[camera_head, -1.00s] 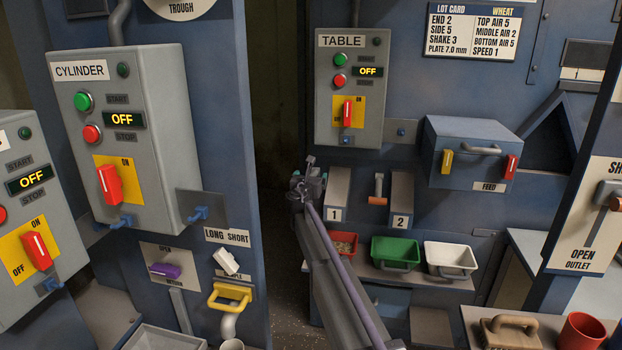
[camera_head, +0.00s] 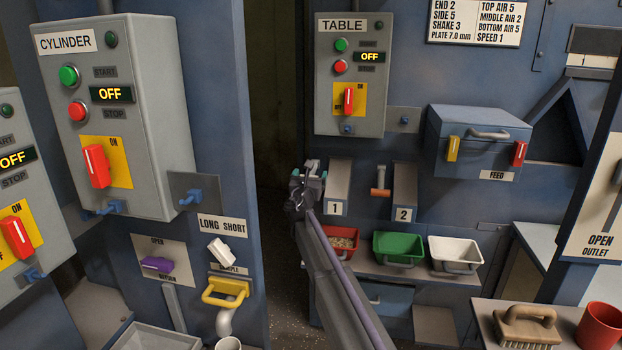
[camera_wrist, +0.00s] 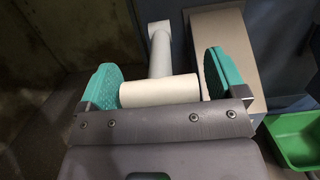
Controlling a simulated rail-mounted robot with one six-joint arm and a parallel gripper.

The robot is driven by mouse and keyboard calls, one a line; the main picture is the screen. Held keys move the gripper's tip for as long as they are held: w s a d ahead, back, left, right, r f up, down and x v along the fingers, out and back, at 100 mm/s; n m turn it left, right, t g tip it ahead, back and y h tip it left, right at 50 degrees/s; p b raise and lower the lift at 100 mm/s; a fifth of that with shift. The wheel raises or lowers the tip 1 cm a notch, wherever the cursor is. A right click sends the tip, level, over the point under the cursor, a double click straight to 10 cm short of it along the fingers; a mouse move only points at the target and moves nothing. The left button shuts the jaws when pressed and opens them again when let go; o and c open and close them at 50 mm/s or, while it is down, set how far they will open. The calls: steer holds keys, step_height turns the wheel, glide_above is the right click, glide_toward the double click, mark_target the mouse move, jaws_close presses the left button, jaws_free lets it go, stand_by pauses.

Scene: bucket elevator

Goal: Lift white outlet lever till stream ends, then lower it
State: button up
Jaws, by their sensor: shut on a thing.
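The white lever shows in the wrist view as a white cross-bar handle (camera_wrist: 160,91) on a pale stem that runs up and away. My gripper (camera_wrist: 160,82) has its two green pads at the ends of this bar and is shut on it. In the head view my gripper (camera_head: 309,173) is just left of the grey box marked 1, and the lever is hidden or too small to make out there. No falling stream is clear in either view.
Below stand a red bin with grain (camera_head: 342,240), a green bin (camera_head: 399,247) and a white bin (camera_head: 454,254). Grey boxes marked 1 (camera_head: 340,183) and 2 (camera_head: 405,187) are close to my gripper. The CYLINDER panel (camera_head: 120,130) is at left. A dark gap lies behind my gripper.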

stand_by(0.8)
steer(key=o, duration=1)
steer(key=shift+d+r, duration=0.1)
steer(key=shift+d, duration=0.05)
steer(key=b+v, duration=0.2)
steer(key=v, duration=0.8)
steer(key=shift+s, duration=0.35)
